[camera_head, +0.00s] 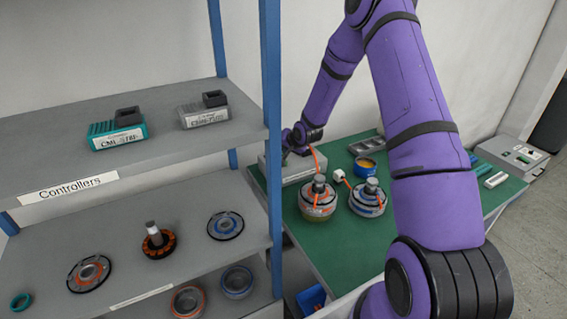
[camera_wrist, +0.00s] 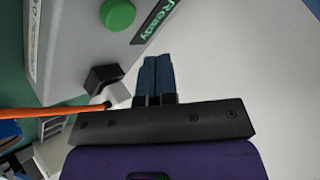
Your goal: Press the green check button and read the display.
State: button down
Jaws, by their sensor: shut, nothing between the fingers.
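The green check button (camera_wrist: 118,14) is a round green knob on a grey tester box (camera_wrist: 75,45), at the top of the wrist view. Beside it the display (camera_wrist: 157,17) shows green text on black, reading "Ready". My gripper (camera_wrist: 155,62) is shut and empty; its dark blue fingertips are apart from the button in the picture, below and right of it. In the head view the tester box (camera_head: 292,170) stands at the back left of the green table, with my wrist over it; the button and display cannot be made out there.
An orange cable (camera_wrist: 45,112) runs to a black plug (camera_wrist: 103,78) at the box. Two motors (camera_head: 318,202) (camera_head: 368,198) stand on the green table (camera_head: 335,255). A blue-posted shelf (camera_head: 190,107) with controllers is at left. Another grey box (camera_head: 513,155) is at right.

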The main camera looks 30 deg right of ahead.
jog(key=shift+f, duration=1.3)
dwell(1.1)
jog(key=shift+f, duration=0.45)
jog(key=shift+f, duration=0.45)
dwell(0.9)
jog(key=shift+r, duration=0.9)
jog(key=shift+r, duration=0.1)
jog(key=shift+r, duration=2.4)
